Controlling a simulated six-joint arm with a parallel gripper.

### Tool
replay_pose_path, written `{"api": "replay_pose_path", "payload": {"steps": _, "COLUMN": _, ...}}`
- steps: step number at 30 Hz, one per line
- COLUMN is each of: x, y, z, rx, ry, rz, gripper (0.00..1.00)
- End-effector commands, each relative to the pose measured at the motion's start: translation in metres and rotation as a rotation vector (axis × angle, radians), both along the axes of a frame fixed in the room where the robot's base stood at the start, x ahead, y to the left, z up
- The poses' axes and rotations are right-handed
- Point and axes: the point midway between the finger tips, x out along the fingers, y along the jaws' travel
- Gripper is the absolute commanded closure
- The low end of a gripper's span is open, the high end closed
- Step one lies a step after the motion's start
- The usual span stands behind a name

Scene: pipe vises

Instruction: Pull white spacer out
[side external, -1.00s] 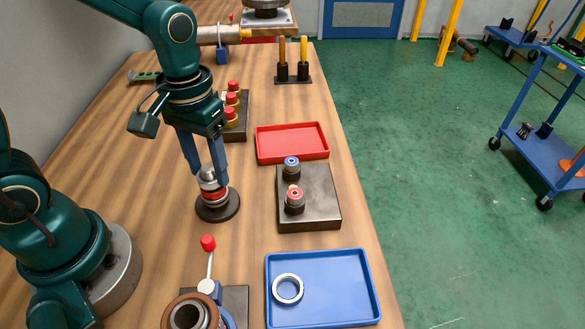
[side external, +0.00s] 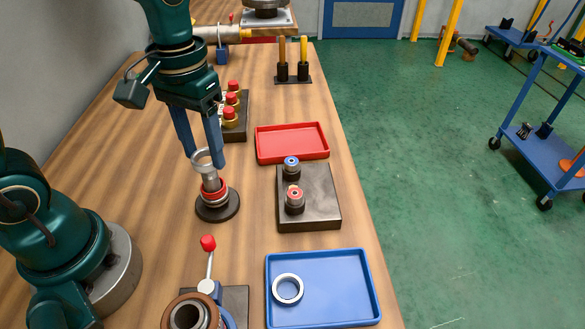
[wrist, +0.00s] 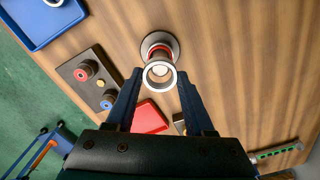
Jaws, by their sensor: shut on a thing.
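My gripper (side external: 205,160) points down over the post stand and is shut on a pale ring, the white spacer (side external: 204,151). In the wrist view the white spacer (wrist: 148,77) sits between the tips of my gripper (wrist: 160,77). Below it stands a grey post (side external: 210,181) with red and pale rings stacked low on it, on a round dark base (side external: 217,213). The spacer appears to be just above the post top, clear of the stack. Through its hole the wrist view shows part of the post.
A blue tray (side external: 345,312) at the front right holds another pale ring (side external: 288,289). A red tray (side external: 305,155) is empty. A dark block (side external: 318,212) carries two capped posts. A red-knobbed lever vise (side external: 208,243) stands in front.

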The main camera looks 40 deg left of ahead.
Motion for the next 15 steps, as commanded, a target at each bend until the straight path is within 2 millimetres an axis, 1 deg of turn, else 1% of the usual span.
{"api": "replay_pose_path", "payload": {"steps": 9, "x": 0.0, "y": 0.0, "z": 0.016, "rx": 0.001, "ry": -0.002, "rz": 0.0, "gripper": 1.0}}
{"api": "replay_pose_path", "payload": {"steps": 15, "x": 0.0, "y": 0.0, "z": 0.023, "rx": 0.0, "ry": -0.001, "rz": 0.0, "gripper": 1.0}}
